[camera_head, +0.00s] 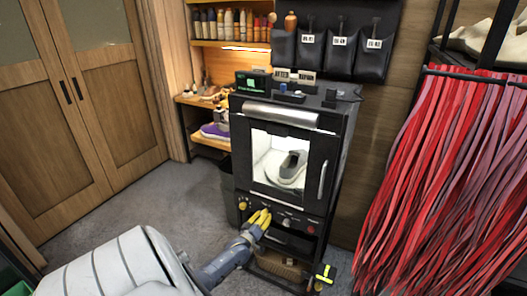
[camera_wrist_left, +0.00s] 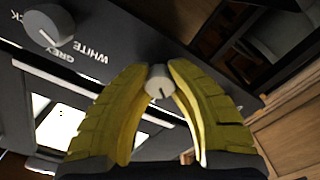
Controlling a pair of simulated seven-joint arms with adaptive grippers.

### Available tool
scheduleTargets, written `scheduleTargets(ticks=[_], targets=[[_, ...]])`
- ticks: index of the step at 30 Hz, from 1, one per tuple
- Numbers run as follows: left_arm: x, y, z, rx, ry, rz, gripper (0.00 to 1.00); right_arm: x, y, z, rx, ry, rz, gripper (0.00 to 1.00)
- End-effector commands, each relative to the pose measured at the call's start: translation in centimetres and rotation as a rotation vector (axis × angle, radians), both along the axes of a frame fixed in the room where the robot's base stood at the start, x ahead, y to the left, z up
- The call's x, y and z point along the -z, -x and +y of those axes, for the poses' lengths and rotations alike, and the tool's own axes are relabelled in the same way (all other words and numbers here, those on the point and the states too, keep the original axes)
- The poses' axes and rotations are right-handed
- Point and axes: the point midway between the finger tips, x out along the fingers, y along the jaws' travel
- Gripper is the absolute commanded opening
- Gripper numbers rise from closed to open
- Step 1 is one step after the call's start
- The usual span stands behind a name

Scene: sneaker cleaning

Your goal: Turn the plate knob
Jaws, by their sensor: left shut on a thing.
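The black cabinet (camera_head: 285,165) has a sloping control panel below its glass door. My left gripper (camera_head: 260,217) reaches the left part of that panel. In the left wrist view my left gripper (camera_wrist_left: 158,75) has its two yellow fingers shut on a small pale grey knob (camera_wrist_left: 158,86) with a dark mark. No label naming this knob can be read. A second grey knob (camera_wrist_left: 48,27) with GREY and WHITE lettering is apart from the fingers; in the head view it appears to be the knob (camera_head: 287,223) right of my gripper. My right gripper is not seen.
A grey shoe (camera_head: 291,168) stands behind the cabinet's glass door. A vertical handle (camera_head: 322,180) is at the door's right side. A yellow-and-black item (camera_head: 323,274) is low on the right. Red strips (camera_head: 440,180) hang at the right. Open floor (camera_head: 120,215) lies at the left.

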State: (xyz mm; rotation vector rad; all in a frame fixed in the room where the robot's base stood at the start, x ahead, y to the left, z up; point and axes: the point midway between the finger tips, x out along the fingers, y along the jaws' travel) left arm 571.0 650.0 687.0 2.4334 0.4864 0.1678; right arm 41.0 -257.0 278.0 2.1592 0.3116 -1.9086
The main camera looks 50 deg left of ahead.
Motion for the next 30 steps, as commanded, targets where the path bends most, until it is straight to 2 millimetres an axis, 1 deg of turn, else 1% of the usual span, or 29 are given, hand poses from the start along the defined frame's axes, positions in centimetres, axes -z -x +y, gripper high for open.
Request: scheduleTargets(ticks=[12,13,21,30], targets=[[-0.19,-0.08,0.10,0.000,0.004,-0.006,0.00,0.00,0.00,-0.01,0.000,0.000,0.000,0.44],[-0.20,-0.08,0.11,0.000,0.004,-0.006,0.20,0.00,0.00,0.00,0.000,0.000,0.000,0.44],[-0.10,-0.03,0.06,0.000,0.005,-0.004,0.52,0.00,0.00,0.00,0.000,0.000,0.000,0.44],[-0.03,0.13,-0.03,-0.001,0.005,-0.003,0.52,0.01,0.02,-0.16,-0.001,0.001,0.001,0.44]])
